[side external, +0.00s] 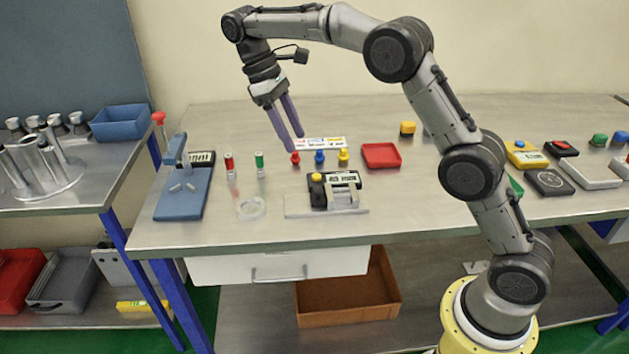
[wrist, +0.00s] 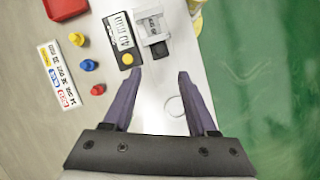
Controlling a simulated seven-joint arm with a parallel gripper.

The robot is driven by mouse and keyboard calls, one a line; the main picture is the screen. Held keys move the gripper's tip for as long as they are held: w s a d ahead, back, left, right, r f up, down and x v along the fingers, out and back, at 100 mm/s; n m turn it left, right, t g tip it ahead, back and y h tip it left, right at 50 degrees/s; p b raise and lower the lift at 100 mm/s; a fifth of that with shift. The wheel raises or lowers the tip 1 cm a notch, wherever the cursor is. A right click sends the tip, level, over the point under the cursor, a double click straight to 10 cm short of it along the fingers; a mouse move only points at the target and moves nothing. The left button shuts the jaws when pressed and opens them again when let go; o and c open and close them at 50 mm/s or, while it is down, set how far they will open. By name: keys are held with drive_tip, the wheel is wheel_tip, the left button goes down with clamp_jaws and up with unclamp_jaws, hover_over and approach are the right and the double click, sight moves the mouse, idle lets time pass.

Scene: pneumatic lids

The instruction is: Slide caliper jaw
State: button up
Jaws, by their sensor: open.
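The caliper-like device (side external: 342,191) sits on a flat light plate (side external: 298,205) near the front middle of the table. It has a grey metal block, and a black display unit (side external: 318,190) with a yellow button stands against it. In the wrist view the grey block (wrist: 151,22) and the display unit (wrist: 120,35) lie ahead of the fingertips. I cannot make out the jaw's exact position. My gripper (side external: 291,143) has long purple fingers, is open and empty, and hangs above the table, behind and left of the device. Both fingers show apart in the wrist view (wrist: 160,75).
Red, blue and yellow knobs (side external: 319,157) stand behind the device, with a label strip (side external: 320,143) beyond. A red tray (side external: 381,155) is to the right. A clear ring (side external: 250,207), two small cylinders (side external: 260,161) and a blue press (side external: 183,190) are left.

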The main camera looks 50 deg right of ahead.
sight(318, 188)
drive_tip(key=x, duration=1.2)
drive_tip(key=shift+s+f, duration=0.1)
drive_tip(key=shift+f, duration=0.05)
drive_tip(key=shift+c, duration=0.2)
clamp_jaws()
idle(0.8)
